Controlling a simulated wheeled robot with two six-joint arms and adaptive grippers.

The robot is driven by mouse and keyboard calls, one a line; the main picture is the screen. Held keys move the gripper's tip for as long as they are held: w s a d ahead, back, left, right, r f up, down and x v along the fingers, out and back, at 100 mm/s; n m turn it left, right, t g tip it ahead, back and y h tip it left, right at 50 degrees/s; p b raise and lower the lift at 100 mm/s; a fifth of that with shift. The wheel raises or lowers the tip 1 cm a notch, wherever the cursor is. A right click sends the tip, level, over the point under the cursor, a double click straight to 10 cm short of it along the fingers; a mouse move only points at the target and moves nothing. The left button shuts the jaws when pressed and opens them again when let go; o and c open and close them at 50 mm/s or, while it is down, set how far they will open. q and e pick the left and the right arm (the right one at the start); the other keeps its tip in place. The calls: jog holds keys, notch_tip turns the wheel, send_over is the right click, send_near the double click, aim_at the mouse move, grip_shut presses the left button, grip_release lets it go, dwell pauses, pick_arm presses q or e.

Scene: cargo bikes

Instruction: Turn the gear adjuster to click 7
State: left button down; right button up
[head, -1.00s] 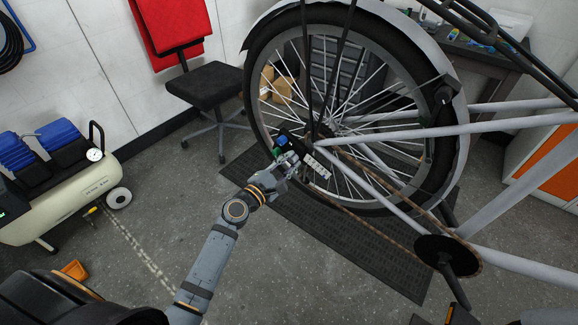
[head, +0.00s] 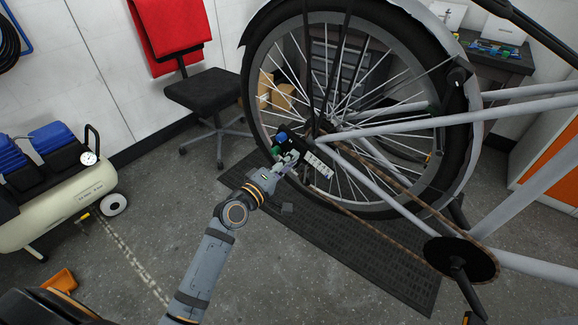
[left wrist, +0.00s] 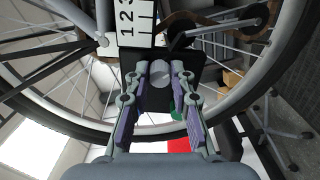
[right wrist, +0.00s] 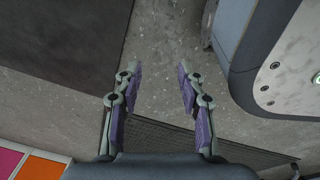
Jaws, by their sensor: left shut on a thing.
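In the left wrist view the scale (left wrist: 136,22) shows 1, 2 and 3; the rest is cut off. I cannot read which click is set. My right gripper (right wrist: 158,74) is open and empty above the floor.
The spoked rear wheel (head: 447,150) stands over a dark floor mat (head: 385,258). The chain and crank (head: 460,260) lie to the right. An air compressor (head: 60,200) stands at the left, a black chair (head: 205,92) behind.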

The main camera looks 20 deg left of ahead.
jog(key=w+r+b, duration=0.2)
jog(key=w+b, duration=0.2)
jog(key=w, duration=0.3)
pick_arm(q)
jog(key=shift+f+m+b, duration=0.15)
jog(key=shift+m+b, duration=0.95)
jog(key=shift+m, duration=2.4)
jog(key=shift+f+m+b, duration=0.1)
jog(key=shift+m+b, duration=1)
jog(key=shift+m, duration=2.4)
pick_arm(e)
jog(key=w+a+r, duration=0.2)
jog(key=r, duration=0.4)
jog(key=w+a+r, duration=0.2)
jog(key=r, duration=0.4)
jog(key=shift+w+a+r+y, duration=0.2)
jog(key=shift+r+y, duration=0.2)
pick_arm(q)
jog(key=c, duration=1.1)
grip_release()
jog(key=shift+a, duration=0.1)
jog(key=shift+c, duration=0.2)
jog(key=shift+r, duration=0.1)
jog(key=shift+s, duration=0.1)
